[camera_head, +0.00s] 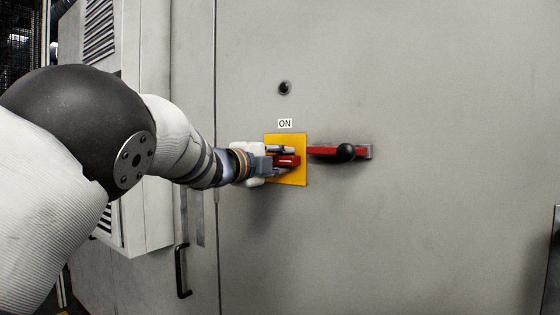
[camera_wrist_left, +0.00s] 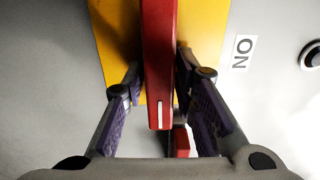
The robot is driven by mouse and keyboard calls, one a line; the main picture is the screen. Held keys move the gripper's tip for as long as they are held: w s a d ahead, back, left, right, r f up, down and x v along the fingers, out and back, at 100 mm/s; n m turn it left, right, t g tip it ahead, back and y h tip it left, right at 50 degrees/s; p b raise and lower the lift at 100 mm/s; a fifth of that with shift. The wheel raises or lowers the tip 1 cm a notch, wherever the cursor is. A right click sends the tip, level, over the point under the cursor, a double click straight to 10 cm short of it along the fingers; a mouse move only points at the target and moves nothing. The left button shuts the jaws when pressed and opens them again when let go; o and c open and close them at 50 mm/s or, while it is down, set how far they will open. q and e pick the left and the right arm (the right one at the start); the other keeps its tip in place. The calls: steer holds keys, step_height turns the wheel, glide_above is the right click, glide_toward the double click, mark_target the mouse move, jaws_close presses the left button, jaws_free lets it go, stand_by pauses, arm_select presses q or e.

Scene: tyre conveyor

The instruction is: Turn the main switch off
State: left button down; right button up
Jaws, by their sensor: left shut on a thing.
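The main switch is a yellow plate (camera_head: 300,176) on the grey cabinet door with a red handle (camera_head: 289,161) lying about level. An "ON" label (camera_head: 285,124) is just above the plate. My left gripper (camera_head: 280,158) reaches in from the left and is shut on the red handle. In the left wrist view the red handle (camera_wrist_left: 159,60) runs between the two fingers of the left gripper (camera_wrist_left: 162,80), with the yellow plate (camera_wrist_left: 115,40) behind it. The "ON" label (camera_wrist_left: 243,52) appears turned sideways there. The gripper hides part of the handle. My right gripper is not in view.
A red lever with a black knob (camera_head: 346,152) is mounted right of the plate. A small round black fitting (camera_head: 285,88) is above the label. A black door handle (camera_head: 181,271) and a vented box (camera_head: 140,190) are at the left.

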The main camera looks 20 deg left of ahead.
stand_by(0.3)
arm_select(q)
steer(key=c, duration=1.5)
jaws_free()
steer(key=v, duration=1.2)
step_height(320, 180, down, 27)
steer(key=s+a+n+g+y, duration=0.2)
steer(key=n+g+y, duration=0.15)
steer(key=n, duration=0.55)
steer(key=s+f+n+g+y, duration=0.1)
steer(key=s+f+n+g, duration=0.45)
steer(key=f, duration=0.85)
steer(key=s+f+n+g+y, duration=0.1)
steer(key=s+f+n+g, duration=0.1)
steer(key=s+f, duration=0.7)
steer(key=s+f+n+g, duration=0.2)
steer(key=s+f, duration=0.4)
steer(key=s, duration=0.6)
steer(key=s+f+n+g, duration=0.1)
steer(key=s, duration=0.5)
steer(key=s+d+f+n+g, duration=0.1)
steer(key=s+n+g, duration=0.1)
steer(key=s, duration=0.4)
steer(key=s+d+n+g, duration=0.1)
steer(key=s+g, duration=0.1)
steer(key=s, duration=0.4)
steer(key=shift+s+f+y, duration=0.35)
steer(key=shift+f, duration=0.05)
